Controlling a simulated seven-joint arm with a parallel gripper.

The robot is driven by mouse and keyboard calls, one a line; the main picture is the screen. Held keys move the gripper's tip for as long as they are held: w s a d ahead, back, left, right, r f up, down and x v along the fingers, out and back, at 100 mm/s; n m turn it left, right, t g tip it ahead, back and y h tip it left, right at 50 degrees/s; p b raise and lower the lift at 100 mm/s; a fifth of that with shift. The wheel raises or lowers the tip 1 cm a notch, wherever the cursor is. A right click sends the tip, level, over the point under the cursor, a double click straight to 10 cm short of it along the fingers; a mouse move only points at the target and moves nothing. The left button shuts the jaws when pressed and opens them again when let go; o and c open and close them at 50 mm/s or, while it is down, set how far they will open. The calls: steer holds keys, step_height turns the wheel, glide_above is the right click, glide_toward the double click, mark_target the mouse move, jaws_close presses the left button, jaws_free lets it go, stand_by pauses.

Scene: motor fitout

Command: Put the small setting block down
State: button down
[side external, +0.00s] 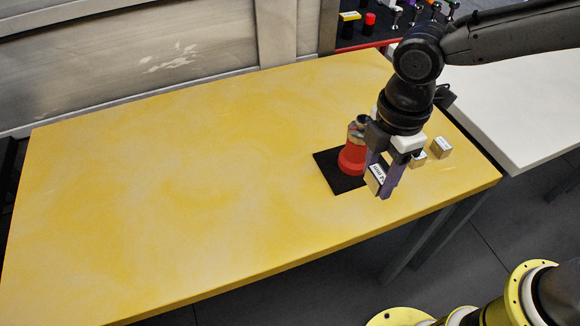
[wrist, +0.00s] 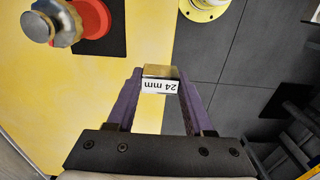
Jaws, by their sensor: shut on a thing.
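My gripper (side external: 379,188) is shut on a wooden block (side external: 374,181) with a white label, near the table's front edge at the right. In the wrist view the held block (wrist: 160,77) sits between the purple fingers, its label reading "24 mm". The block appears to be off the tabletop, but its exact height is hard to tell. Two other wooden blocks stand on the table just right of my gripper: a nearer one (side external: 418,160), partly hidden by it, and a farther one (side external: 441,147).
A red part with a metal top (side external: 352,158) stands on a black mat (side external: 328,172) just left of my gripper; the red part also shows in the wrist view (wrist: 92,17). The yellow table (side external: 170,190) is clear to the left. Its front edge passes close by the held block.

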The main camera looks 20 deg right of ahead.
steer(key=w+a+f, duration=0.3)
steer(key=w+a, duration=0.1)
steer(key=w, duration=0.1)
glide_above(312, 196)
steer(key=f, duration=0.4)
steer(key=shift+s+d+f, duration=0.2)
steer(key=shift+s+d, duration=0.15)
steer(key=shift+s, duration=0.05)
steer(key=shift+w+a+f, duration=0.3)
steer(key=shift+w+f, duration=0.1)
steer(key=shift+f, duration=0.2)
steer(key=shift+w+f, duration=0.1)
steer(key=shift+f, duration=1.5)
steer(key=shift+f, duration=0.1)
steer(key=shift+f, duration=0.1)
steer(key=shift+c, duration=1.4)
jaws_free()
